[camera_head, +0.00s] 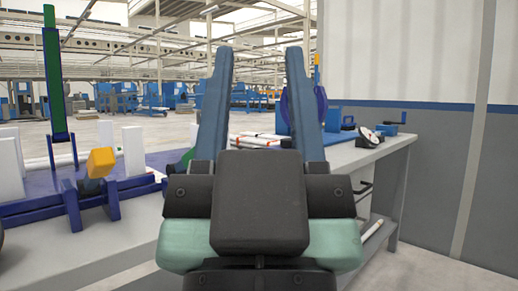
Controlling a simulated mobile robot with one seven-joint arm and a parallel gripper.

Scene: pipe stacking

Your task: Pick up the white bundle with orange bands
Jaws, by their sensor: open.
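The white bundle with orange bands (262,136) lies on the workbench, seen between and beyond the fingers of my gripper (259,52). It looks like white pipes lying side by side, with small orange-red bands. The gripper's dark body and right finger hide part of it. My gripper is open and empty, its two blue-grey fingers spread wide and pointing up and away in the picture. I cannot tell how far the fingertips are from the bundle.
A blue rack with white uprights (134,150), an orange block (101,162) and a tall green-and-blue post (56,80) stands at left. The bench (372,158) carries a round gauge-like item (367,136) and a blue vise-like tool (335,120) at right. A grey wall is beyond.

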